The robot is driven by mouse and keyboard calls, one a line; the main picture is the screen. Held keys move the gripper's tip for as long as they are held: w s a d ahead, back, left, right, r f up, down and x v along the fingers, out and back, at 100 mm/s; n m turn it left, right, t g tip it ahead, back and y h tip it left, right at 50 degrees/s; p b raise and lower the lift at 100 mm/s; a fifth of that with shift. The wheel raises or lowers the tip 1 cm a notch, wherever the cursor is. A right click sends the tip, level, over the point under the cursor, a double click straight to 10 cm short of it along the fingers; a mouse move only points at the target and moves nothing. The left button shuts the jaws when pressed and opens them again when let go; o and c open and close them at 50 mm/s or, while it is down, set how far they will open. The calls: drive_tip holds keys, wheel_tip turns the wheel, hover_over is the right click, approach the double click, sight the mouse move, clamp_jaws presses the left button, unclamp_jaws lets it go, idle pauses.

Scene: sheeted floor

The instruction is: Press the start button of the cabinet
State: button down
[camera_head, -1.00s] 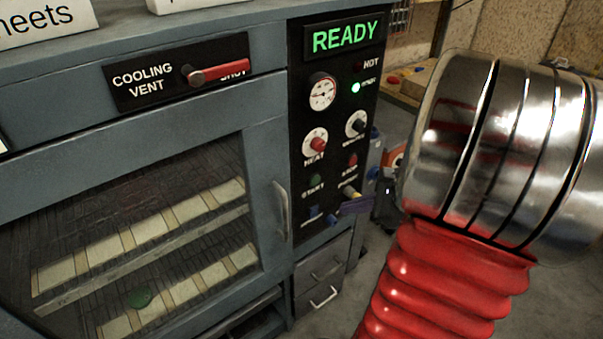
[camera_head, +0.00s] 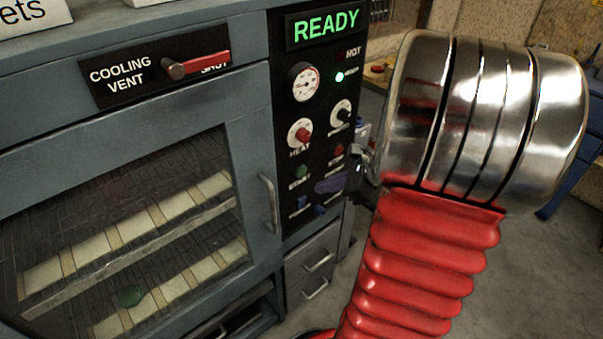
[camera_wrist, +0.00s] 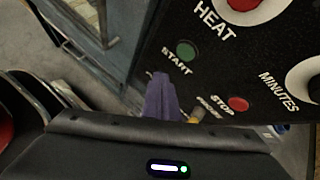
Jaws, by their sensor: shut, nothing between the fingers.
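The cabinet (camera_head: 90,142) is grey-blue with a black control panel (camera_head: 285,110) at its right. The green START button (camera_head: 301,171) sits low on the panel, left of the red STOP button (camera_head: 338,150). In the wrist view the START button (camera_wrist: 185,50) is just beyond my fingertips, with STOP (camera_wrist: 238,103) to the right. My gripper (camera_head: 324,186) has purple fingers, shut and empty, in front of the lower panel. In the wrist view my fingers (camera_wrist: 160,80) point toward START; a gap seems to remain. The display (camera_head: 326,28) reads READY.
A red HEAT knob (camera_head: 303,135) and a MINUTES knob (camera_head: 343,112) stick out above the buttons. The glass door is shut over pale tiles on racks, its handle (camera_head: 268,203) left of the panel. Drawers (camera_head: 312,262) lie below.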

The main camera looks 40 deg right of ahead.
drive_tip(key=shift+w, duration=2.1)
drive_tip(key=shift+w, duration=0.75)
idle(1.2)
idle(0.4)
drive_tip(key=shift+s, duration=0.8)
drive_tip(key=s, duration=0.5)
idle(0.3)
idle(0.9)
